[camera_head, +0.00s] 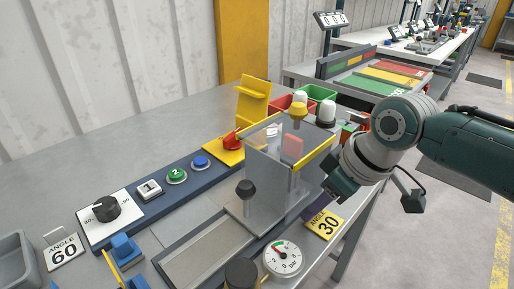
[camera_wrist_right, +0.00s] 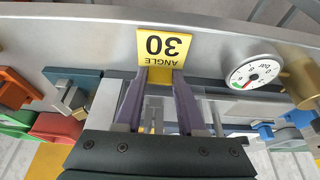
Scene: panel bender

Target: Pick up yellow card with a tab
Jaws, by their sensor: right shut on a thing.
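The yellow card (camera_head: 325,224) reads "ANGLE 30" and shows at the bench's front edge in the head view. In the right wrist view the card (camera_wrist_right: 164,45) appears upside down, with its tab pointing toward my gripper. My right gripper (camera_wrist_right: 160,78) is shut on the tab, one purple finger on each side. I cannot tell whether the card touches the bench. My left gripper is in neither view.
A clear guard box (camera_head: 290,165) stands left of my right gripper. A pressure gauge (camera_head: 283,258) and dark knob (camera_head: 241,273) are near the card. A white "ANGLE 60" card (camera_head: 62,253) is at the left. Red and green bins (camera_head: 318,93) stand behind.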

